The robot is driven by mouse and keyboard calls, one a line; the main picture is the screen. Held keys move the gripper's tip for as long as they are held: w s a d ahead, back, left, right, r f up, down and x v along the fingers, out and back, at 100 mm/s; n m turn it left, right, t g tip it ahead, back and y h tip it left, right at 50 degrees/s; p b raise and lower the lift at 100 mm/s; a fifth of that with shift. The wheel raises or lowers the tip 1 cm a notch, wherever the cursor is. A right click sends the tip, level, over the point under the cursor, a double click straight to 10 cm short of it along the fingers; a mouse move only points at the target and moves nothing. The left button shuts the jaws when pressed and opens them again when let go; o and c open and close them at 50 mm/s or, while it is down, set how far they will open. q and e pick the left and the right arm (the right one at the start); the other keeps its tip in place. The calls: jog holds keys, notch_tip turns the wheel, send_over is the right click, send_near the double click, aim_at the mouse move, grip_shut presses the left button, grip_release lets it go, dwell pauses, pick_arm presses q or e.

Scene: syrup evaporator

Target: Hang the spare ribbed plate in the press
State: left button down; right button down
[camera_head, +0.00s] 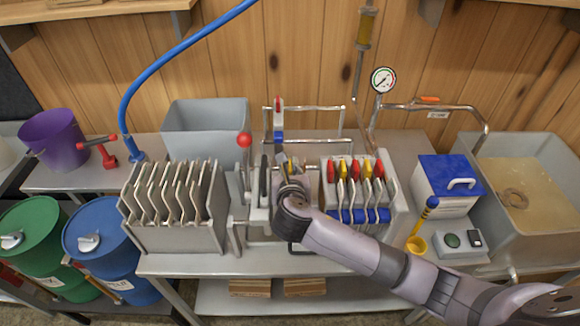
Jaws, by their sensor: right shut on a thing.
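The press (398,222) stands at the middle of the bench. Several plates with red and yellow tops and blue lower parts (359,215) hang in its right part. To its left, several pale ribbed plates (170,195) stand in a row in a grey holder (178,238). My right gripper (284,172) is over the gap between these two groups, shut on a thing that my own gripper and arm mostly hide. I cannot tell which plate, if any, is the spare one. My left gripper is not in view.
A lever with a red ball (244,140) stands left of my gripper. Behind are a grey bin (205,127), metal pipes and a gauge (383,80).

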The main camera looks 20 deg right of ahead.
jog(key=shift+r, duration=0.15)
jog(key=c, duration=1.6)
grip_release()
jog(key=shift+c, duration=0.2)
jog(key=shift+o, duration=0.9)
jog(key=shift+s+f, duration=0.1)
jog(key=shift+f, duration=0.15)
jog(key=shift+o, duration=1.1)
jog(key=shift+r, duration=0.1)
